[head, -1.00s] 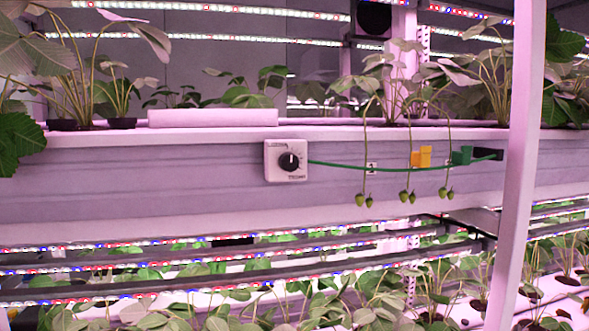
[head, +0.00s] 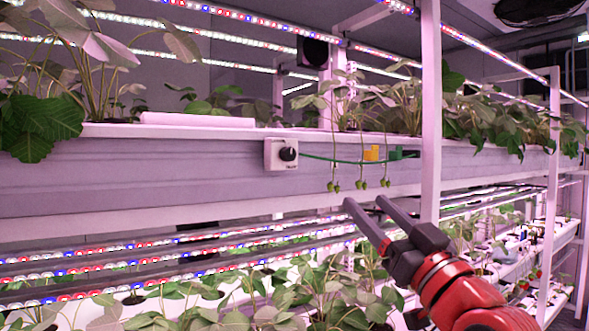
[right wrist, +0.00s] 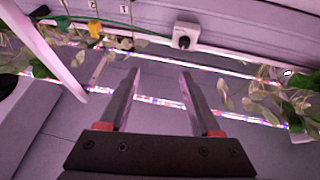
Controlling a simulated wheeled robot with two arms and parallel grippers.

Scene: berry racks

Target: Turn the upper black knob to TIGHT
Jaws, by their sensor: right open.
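The black knob (head: 288,154) sits on a white square box (head: 271,160) on the front of the upper grey gutter. It also shows in the right wrist view (right wrist: 184,41), on its white box near the top. A label under the knob is too small to read now. My right gripper (head: 363,202) is open and empty, below and to the right of the knob and apart from it. In the right wrist view its two fingers (right wrist: 159,72) are spread, with the knob beyond them, slightly right of centre. My left gripper is not in view.
Green berries (head: 361,184) hang below the gutter. A white post (head: 431,110) stands right of them. Leafy plants and light strips fill the lower tier.

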